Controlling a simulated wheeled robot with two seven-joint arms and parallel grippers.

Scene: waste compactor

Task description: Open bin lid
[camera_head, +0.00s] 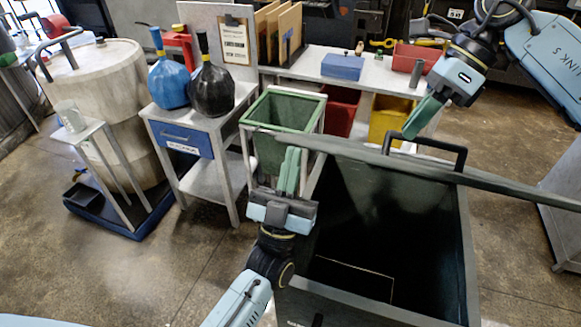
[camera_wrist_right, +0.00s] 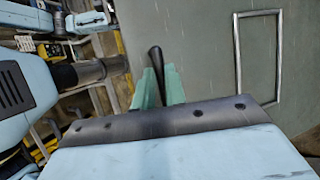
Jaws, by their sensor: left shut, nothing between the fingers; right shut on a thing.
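The bin (camera_head: 450,255) is a large dark green box in the head view, with its dark interior visible from above. Its lid (camera_head: 500,186) is raised and seen nearly edge-on as a long dark bar; its flat face (camera_wrist_right: 210,50) fills much of the right wrist view. A black handle (camera_head: 440,143) stands on the lid. My right gripper (camera_head: 408,132) is shut on this handle, which shows between the green fingers (camera_wrist_right: 160,85) in the right wrist view. My left gripper (camera_head: 290,152) is shut and empty, upright beside the bin's left side, near the lid's left part.
A green open bin (camera_head: 285,108) stands behind the left gripper. A large drum (camera_head: 105,85) stands farther left. A workbench (camera_head: 385,72) is behind. The floor at front left is clear.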

